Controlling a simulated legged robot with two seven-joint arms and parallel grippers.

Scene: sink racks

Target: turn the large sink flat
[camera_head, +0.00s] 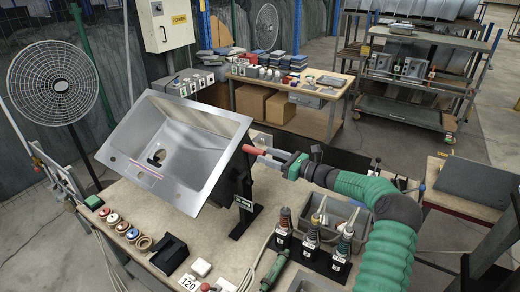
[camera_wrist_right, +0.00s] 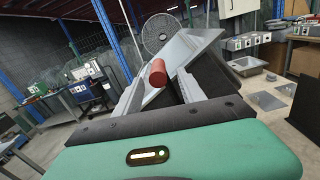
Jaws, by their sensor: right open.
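The large sink (camera_head: 180,150) is a steel basin with a wide rim and a drain hole. It sits tilted on a black stand (camera_head: 240,200) on the workbench, its bowl facing the head camera. A red handle (camera_head: 254,151) sticks out from the stand at the sink's right side. My right gripper (camera_head: 266,158) is open at this handle, coming from the right. In the right wrist view the red handle (camera_wrist_right: 158,73) shows between the two spread fingers (camera_wrist_right: 160,88); I cannot tell whether they touch it. The sink's edge (camera_wrist_right: 185,55) shows behind it. My left gripper is not in view.
The workbench (camera_head: 225,255) holds round coloured pieces (camera_head: 122,228), a black box (camera_head: 168,254) and bottle-like tools (camera_head: 313,232) in black holders under my right arm. A standing fan (camera_head: 53,83) is at the left. A second table (camera_head: 330,92) and a cart (camera_head: 400,112) stand behind.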

